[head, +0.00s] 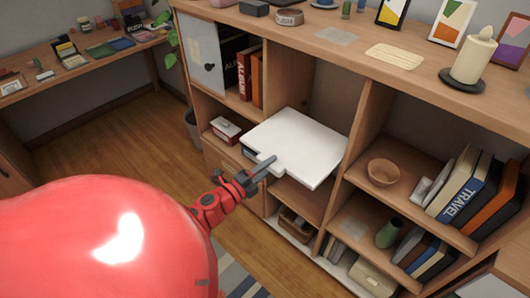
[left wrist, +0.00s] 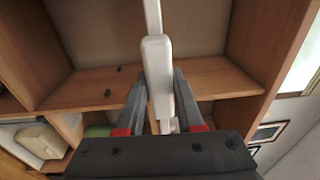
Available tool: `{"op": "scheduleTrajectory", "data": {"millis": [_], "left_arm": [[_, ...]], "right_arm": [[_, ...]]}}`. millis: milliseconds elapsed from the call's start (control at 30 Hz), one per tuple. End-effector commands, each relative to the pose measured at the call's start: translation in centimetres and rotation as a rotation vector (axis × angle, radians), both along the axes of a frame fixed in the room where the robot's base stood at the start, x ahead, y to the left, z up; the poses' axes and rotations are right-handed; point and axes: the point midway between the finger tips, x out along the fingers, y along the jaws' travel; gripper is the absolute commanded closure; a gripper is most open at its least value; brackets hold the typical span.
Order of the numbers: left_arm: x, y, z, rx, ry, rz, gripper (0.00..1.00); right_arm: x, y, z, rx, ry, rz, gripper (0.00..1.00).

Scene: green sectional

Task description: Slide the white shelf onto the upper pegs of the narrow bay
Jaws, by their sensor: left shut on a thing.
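The white shelf (head: 300,143) is a flat board at the narrow bay (head: 340,92), between the album compartment and the wider right bay. Its near part sticks out in front of the cabinet; how far its back edge reaches inside is unclear. My left gripper (head: 264,164) is shut on the shelf's near left edge. In the left wrist view the gripper (left wrist: 157,105) has its fingers on both sides of the white shelf (left wrist: 157,65), seen edge-on. Small dark spots, perhaps pegs, show on the wood there. My right gripper is not in view.
A small white-and-red box (head: 226,128) sits left of the shelf. A wooden bowl (head: 383,172) and books (head: 462,190) stand in the right bay. A basket (head: 294,224) is below the shelf. A candle (head: 473,57) and picture frames stand on the cabinet top.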

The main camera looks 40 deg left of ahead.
Motion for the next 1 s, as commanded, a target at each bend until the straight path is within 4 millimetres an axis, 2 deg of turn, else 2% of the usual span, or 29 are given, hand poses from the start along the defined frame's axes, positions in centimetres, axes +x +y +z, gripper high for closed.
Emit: {"op": "scheduleTrajectory", "data": {"millis": [1000], "left_arm": [[6.4, -0.6, 0.1, 0.0, -0.004, -0.002, 1.0]], "right_arm": [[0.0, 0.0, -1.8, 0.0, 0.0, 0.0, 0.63]]}}
